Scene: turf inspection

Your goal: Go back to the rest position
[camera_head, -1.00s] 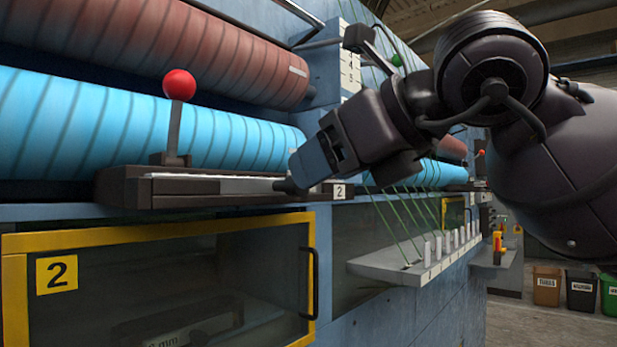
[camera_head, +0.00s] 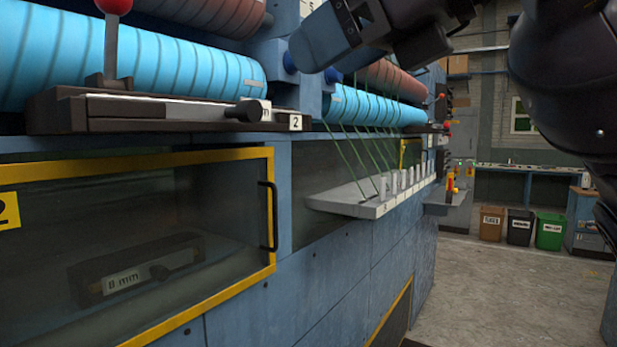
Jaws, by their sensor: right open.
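My right gripper (camera_head: 318,44) is at the top of the head view, its arm coming in from the upper right. It is open, and I see nothing held in it. Its dark fingers point left, in front of the blue machine frame, above the black knob (camera_head: 248,111) on the dark slide rail (camera_head: 62,112). It looks clear of the rail. The upper part of the gripper and arm is cut off by the picture edge. My left gripper is not in view.
A red-ball lever (camera_head: 111,45) stands on the rail before the bright blue roller (camera_head: 165,62). Below is a yellow-framed window door (camera_head: 271,160). A grey shelf (camera_head: 345,198) with green strands juts out at centre. Bins (camera_head: 549,232) stand far right; the floor (camera_head: 490,290) before them is clear.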

